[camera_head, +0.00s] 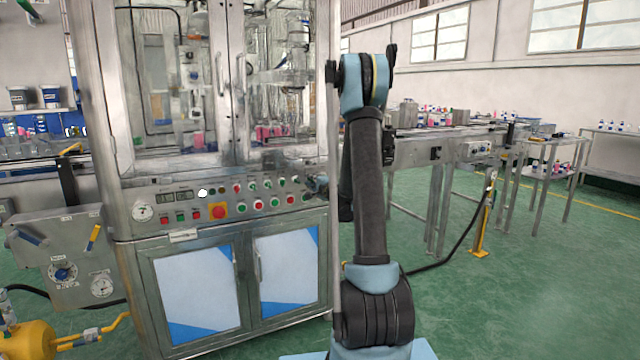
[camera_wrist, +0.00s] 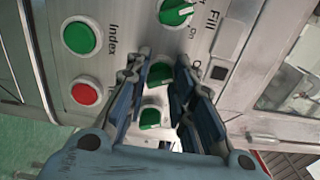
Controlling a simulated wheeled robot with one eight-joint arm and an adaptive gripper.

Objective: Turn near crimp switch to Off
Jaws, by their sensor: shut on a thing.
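The near crimp switch appears to be the green-and-white knob (camera_wrist: 158,76) between my fingertips in the wrist view; its label is mostly hidden, with only a "C" showing. My gripper (camera_wrist: 162,62) is shut on this knob, one finger on each side. Another green knob (camera_wrist: 150,118) sits lower between the fingers. The Fill knob (camera_wrist: 177,13) is clear of the fingers above. In the head view my gripper (camera_head: 318,184) is at the right end of the control panel, small and partly hidden by my arm.
A green Index button (camera_wrist: 79,38) and a red button (camera_wrist: 85,94) lie left of my fingers. The machine's panel (camera_head: 170,212) carries several more buttons and knobs. Glass doors (camera_head: 160,80) stand above it. A conveyor (camera_head: 430,150) extends to the right.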

